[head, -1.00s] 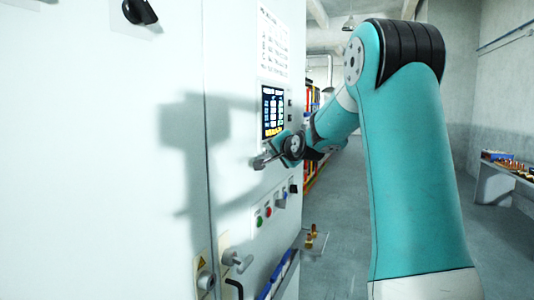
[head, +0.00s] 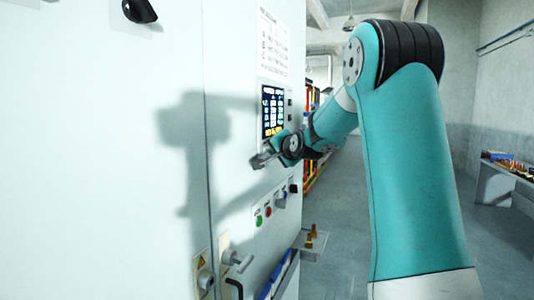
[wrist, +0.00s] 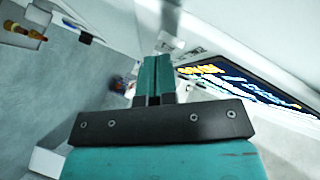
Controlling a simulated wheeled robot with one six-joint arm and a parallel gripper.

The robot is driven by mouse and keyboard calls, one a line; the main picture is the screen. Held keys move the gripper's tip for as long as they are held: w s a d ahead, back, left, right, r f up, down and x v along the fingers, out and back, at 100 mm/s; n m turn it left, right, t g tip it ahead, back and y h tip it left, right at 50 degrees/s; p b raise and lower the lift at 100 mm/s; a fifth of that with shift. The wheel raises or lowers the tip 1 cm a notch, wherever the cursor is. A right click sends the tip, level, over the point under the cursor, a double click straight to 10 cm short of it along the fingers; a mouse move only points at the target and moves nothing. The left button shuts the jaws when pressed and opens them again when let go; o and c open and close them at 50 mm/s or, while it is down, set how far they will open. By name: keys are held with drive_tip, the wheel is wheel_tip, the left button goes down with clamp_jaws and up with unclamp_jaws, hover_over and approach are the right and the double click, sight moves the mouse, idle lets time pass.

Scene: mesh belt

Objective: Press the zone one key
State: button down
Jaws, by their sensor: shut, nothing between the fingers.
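A dark touch screen (head: 272,108) with blue-white tiles and yellow marks along its bottom is set in the pale cabinet front. In the wrist view the same lit screen (wrist: 245,85) lies at a steep slant to the right of the fingers. I cannot read its labels or tell which tile is the zone one key. My gripper (head: 261,160) is just below the screen, close to the cabinet face; contact cannot be told. In the wrist view my gripper (wrist: 156,62) has its two teal fingers together with nothing between them.
Below the screen are a green button (head: 259,221), a red button (head: 268,212) and a dark selector switch (head: 281,202). A printed sheet (head: 272,48) is above it. Metal handles (head: 236,260) stick out lower left. The aisle floor (head: 345,215) is open.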

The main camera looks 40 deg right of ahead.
drive_tip(key=shift+s+d, duration=0.25)
drive_tip(key=shift+s, duration=0.35)
drive_tip(key=shift+b, duration=0.35)
drive_tip(key=shift+s+d+b, duration=0.3)
drive_tip(key=shift+s, duration=0.45)
drive_tip(key=shift+s+d+b, duration=0.3)
drive_tip(key=shift+s+d, duration=0.05)
drive_tip(key=shift+s, duration=0.45)
drive_tip(key=shift+s+d+b, duration=0.3)
drive_tip(key=shift+s, duration=0.45)
